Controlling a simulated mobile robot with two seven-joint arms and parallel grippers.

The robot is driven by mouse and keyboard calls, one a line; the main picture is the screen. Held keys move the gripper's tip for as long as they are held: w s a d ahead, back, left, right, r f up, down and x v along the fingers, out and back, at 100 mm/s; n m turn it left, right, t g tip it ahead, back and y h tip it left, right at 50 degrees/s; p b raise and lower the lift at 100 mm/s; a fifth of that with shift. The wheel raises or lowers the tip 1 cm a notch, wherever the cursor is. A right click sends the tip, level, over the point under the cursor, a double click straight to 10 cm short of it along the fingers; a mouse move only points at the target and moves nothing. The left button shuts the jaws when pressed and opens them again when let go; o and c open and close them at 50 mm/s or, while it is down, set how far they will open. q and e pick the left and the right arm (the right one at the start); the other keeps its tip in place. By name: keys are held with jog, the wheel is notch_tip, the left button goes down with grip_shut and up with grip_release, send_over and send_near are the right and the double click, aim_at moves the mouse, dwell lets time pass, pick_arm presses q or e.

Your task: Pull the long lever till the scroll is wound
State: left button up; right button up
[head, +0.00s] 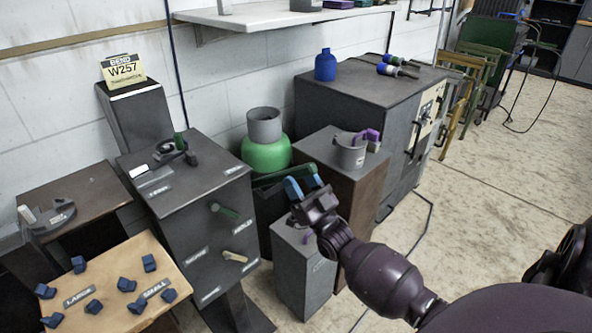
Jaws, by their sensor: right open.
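My right gripper (302,182) reaches in from the lower right. Its two blue-tipped fingers are apart, near the right end of a dark green bar (270,179) above a dark box. This bar may be the long lever; I cannot tell whether the fingers touch it. A shorter green handle (225,211) and a cream handle (235,257) stick out from the front of a dark grey cabinet (186,232). I cannot make out a scroll for certain. My left gripper is not in view.
A green round vessel with a grey collar (265,125) stands behind the bar. A grey pedestal (302,275) is below my gripper. A brown cabinet (368,190) bears a grey pot (350,154). A wooden board (118,262) holds several blue blocks.

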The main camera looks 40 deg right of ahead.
jog(key=shift+x, duration=1.25)
grip_shut()
